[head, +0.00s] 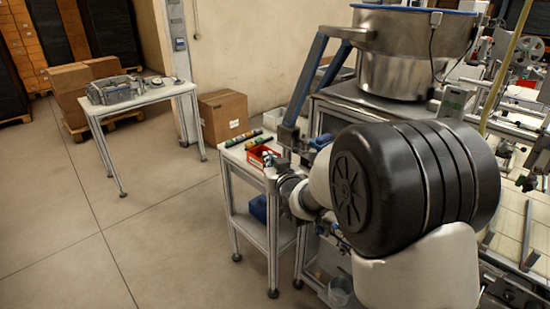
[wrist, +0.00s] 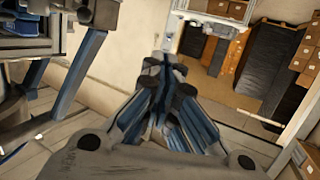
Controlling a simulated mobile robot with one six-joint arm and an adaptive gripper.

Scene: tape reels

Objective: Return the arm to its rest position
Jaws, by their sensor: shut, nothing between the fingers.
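My gripper (wrist: 165,65) is in the middle of the wrist view, with its blue-grey fingers drawn together at the tips and nothing between them. In the head view my arm reaches over the right side of the picture, and its large black joint cover hides much of the workbench behind it. My wrist is beside the small side table (head: 233,160), near its right end. The fingertips are hard to make out there against the machine frame.
A red bin (head: 262,156) and dark tubes (head: 240,138) lie on the side table. A steel bowl feeder (head: 412,55) stands behind my arm. A second table (head: 150,97) holds a grey crate (head: 115,91). Cardboard boxes (head: 224,115) stand by the wall. The left floor is clear.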

